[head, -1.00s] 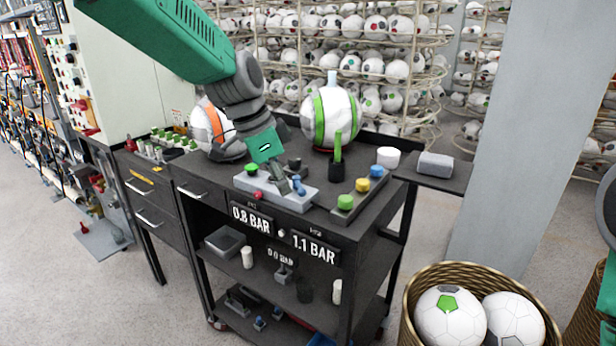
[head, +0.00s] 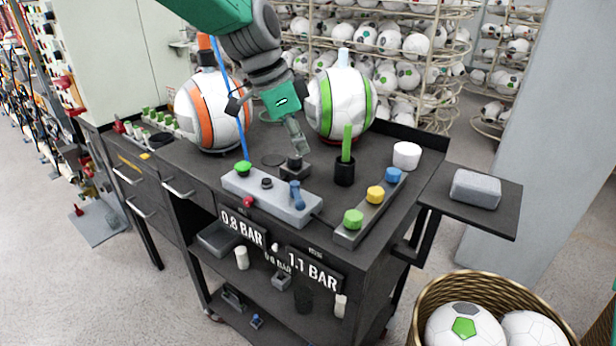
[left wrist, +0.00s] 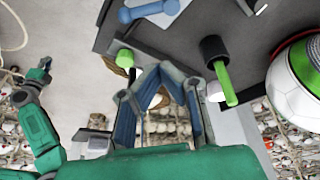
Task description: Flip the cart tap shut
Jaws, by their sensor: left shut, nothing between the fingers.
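The grey manifold block (head: 262,198) lies at the cart top's front edge. Its blue tap lever (head: 298,196) is at the right end; the lever also shows at the top of the left wrist view (left wrist: 150,10). The block also carries a green knob, a black knob and a red knob. My left gripper (head: 303,150) is shut and empty, behind the block and apart from the lever. Its blue-lined fingers (left wrist: 158,70) meet at the tips in the left wrist view. A green arm, seemingly my right, shows at left there; its gripper's (left wrist: 42,68) state is unclear.
A black cup (head: 345,172) with a green stick and a strip (head: 368,212) of green, yellow and blue buttons stand right of the block. Two balls (head: 212,112) (head: 340,104) stand behind. A blue hose (head: 228,95) reaches the green knob. A ball basket (head: 420,318) stands at right.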

